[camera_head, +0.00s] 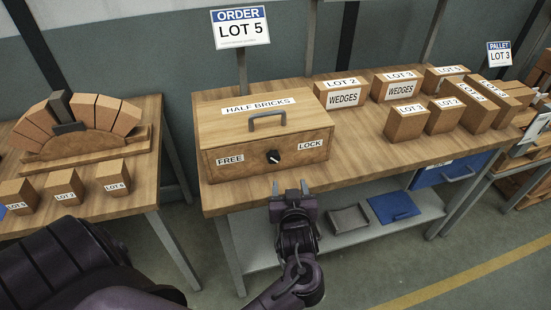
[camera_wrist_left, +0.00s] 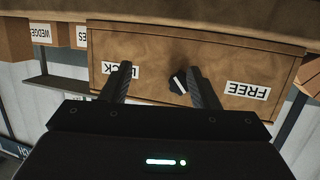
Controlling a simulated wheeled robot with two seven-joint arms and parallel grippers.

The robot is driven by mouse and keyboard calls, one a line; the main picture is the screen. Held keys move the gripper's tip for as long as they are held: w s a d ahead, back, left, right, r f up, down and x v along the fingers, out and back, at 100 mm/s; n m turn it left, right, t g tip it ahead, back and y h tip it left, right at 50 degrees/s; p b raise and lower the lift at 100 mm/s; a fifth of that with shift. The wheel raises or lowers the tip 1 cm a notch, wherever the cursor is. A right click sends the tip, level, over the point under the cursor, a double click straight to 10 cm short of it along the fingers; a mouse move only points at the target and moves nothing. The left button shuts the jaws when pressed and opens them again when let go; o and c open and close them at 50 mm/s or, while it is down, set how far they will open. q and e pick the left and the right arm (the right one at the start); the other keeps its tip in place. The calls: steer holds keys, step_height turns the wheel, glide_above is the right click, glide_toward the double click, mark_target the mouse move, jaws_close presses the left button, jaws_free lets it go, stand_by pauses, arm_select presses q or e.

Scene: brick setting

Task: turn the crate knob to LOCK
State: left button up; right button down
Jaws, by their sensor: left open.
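The wooden crate (camera_head: 262,130), labelled HALF BRICKS, stands on the bench with a grey handle on its lid. Its black knob (camera_head: 273,157) sits on the front face between the FREE label (camera_head: 230,160) at left and the LOCK label (camera_head: 310,145) at right. My left gripper (camera_head: 291,194) is open and empty, in front of and below the crate's front. In the left wrist view, which is inverted, the knob (camera_wrist_left: 179,82) shows close to the right finger, apart from the left one. My right gripper is not seen.
Wedge boxes (camera_head: 342,92) and small lot blocks (camera_head: 406,121) stand right of the crate. A brick arch (camera_head: 75,122) stands on the left table. A blue tray (camera_head: 393,207) and a grey tray (camera_head: 349,219) lie on the lower shelf.

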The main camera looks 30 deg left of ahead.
mark_target(274, 159)
arm_select(q)
steer(key=w+a+r+y, duration=0.1)
steer(key=a, duration=0.1)
steer(key=w+a+r+n+y+p, duration=0.1)
steer(key=a+y, duration=0.1)
steer(key=w+a+r+y, duration=0.1)
steer(key=a, duration=0.2)
steer(key=shift+w+n+y+p, duration=0.3)
steer(key=shift+y+p, duration=0.05)
steer(key=shift+y, duration=0.05)
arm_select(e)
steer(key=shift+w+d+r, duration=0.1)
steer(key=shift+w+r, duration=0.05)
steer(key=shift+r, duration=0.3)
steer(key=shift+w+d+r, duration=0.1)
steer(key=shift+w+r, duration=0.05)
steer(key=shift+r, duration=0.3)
arm_select(q)
steer(key=shift+c, duration=0.3)
steer(key=c, duration=0.9)
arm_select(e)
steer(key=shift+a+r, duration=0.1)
